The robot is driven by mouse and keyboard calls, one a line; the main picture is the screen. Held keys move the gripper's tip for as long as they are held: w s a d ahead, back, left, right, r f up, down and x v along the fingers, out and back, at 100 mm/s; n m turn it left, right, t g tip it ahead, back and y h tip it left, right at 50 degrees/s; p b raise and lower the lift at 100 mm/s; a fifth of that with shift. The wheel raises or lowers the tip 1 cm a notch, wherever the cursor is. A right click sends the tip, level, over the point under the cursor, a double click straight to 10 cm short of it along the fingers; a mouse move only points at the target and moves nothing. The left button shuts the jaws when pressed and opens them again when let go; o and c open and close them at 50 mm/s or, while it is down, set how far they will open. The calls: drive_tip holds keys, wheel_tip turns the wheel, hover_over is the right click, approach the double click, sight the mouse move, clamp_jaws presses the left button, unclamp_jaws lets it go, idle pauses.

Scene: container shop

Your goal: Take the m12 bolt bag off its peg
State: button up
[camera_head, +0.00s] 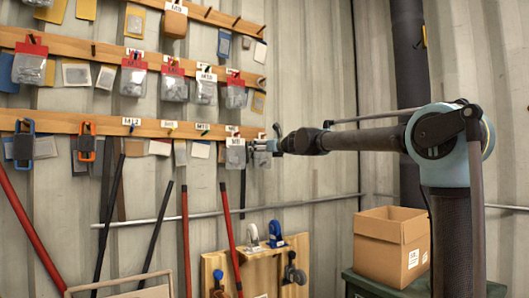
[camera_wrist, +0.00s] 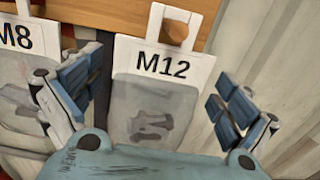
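The M12 bolt bag (camera_wrist: 150,112) hangs in the middle of the wrist view. It is a clear bag with a white M12 header card, and dark bolts show dimly inside. The card's hole is around a wooden peg (camera_wrist: 175,32) on the rail. In the head view the bag (camera_head: 236,157) is at the right end of the lower rail. My gripper (camera_wrist: 155,98) is open, with one blue-padded finger on each side of the bag. Both fingers look apart from it.
A bag marked M8 (camera_wrist: 18,75) hangs just left, close to my left finger. Wooden rails (camera_head: 150,128) carry several bags and tools. A cardboard box (camera_head: 391,246) stands on a dark green surface at lower right. Corrugated wall is bare right of the rail.

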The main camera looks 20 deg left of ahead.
drive_tip(key=c, duration=1.2)
drive_tip(key=shift+o, duration=0.2)
drive_tip(key=shift+r, duration=0.3)
drive_tip(key=shift+d, duration=0.1)
drive_tip(key=v, duration=0.4)
drive_tip(key=shift+s+d+r, duration=0.1)
drive_tip(key=shift+s+r, duration=0.1)
drive_tip(key=shift+r, duration=0.05)
drive_tip(key=shift+s+d, duration=0.1)
drive_tip(key=shift+v, duration=2.4)
